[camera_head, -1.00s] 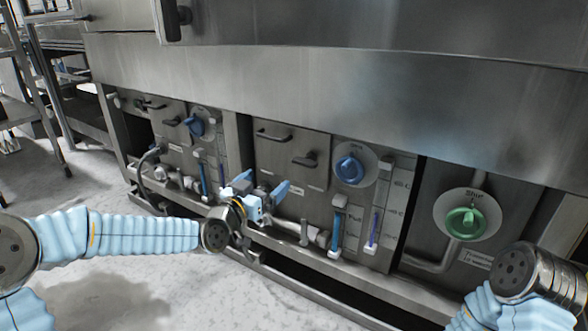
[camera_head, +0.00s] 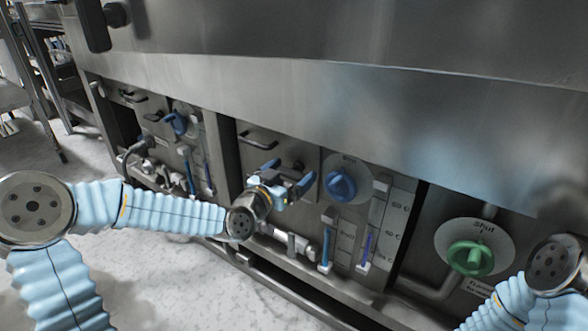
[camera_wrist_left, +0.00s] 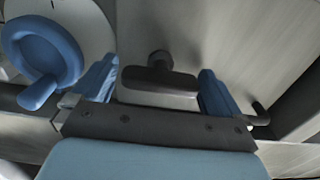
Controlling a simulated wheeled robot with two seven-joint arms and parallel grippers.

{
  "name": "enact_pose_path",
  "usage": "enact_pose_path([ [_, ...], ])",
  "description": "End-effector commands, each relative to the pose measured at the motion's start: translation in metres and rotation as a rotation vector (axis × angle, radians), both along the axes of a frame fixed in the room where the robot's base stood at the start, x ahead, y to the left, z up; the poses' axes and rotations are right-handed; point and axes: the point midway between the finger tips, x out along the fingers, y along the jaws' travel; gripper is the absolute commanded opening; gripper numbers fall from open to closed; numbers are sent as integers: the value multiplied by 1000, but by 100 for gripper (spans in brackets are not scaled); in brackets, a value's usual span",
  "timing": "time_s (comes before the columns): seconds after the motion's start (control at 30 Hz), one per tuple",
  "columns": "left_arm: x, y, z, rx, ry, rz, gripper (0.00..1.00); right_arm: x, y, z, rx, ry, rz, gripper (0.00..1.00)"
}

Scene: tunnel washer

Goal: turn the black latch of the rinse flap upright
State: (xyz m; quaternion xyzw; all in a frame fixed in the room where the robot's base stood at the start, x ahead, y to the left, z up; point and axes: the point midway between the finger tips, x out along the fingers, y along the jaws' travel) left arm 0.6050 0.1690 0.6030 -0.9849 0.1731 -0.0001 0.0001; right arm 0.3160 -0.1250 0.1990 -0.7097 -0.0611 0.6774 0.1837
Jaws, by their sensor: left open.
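The black latch (camera_wrist_left: 158,85) shows in the left wrist view as a dark bar on a short round stem. It lies across the picture, between the two blue fingers of my left gripper (camera_wrist_left: 157,88), with a gap on each side. In the head view my left gripper (camera_head: 287,174) is open in front of the rinse flap (camera_head: 285,146) and largely covers the latch. I cannot tell how far the fingers reach past the bar. Of my right arm only a link shows at the lower right; its gripper is out of view.
A blue dial (camera_head: 341,185) sits just right of the flap and also shows in the left wrist view (camera_wrist_left: 40,52). A dark handle (camera_head: 259,139) is on the flap. Pipes (camera_head: 290,241) run below. A green dial (camera_head: 470,257) is further right.

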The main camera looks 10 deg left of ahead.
Motion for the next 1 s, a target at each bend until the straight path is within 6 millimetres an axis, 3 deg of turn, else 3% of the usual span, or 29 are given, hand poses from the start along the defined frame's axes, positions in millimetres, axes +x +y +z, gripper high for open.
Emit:
enact_pose_path([
  [0.13,0,0,0,0,0,0,97,0,0,0,0,0,0,43],
  [0.47,0,0,0,0,0,0,46,0,0,0,0,0,0,43],
  [0.77,0,0,0,-32,11,0,46,0,0,0,0,0,0,43],
  [1.0,0,0,1,-158,55,0,46,0,0,0,0,0,0,43],
])
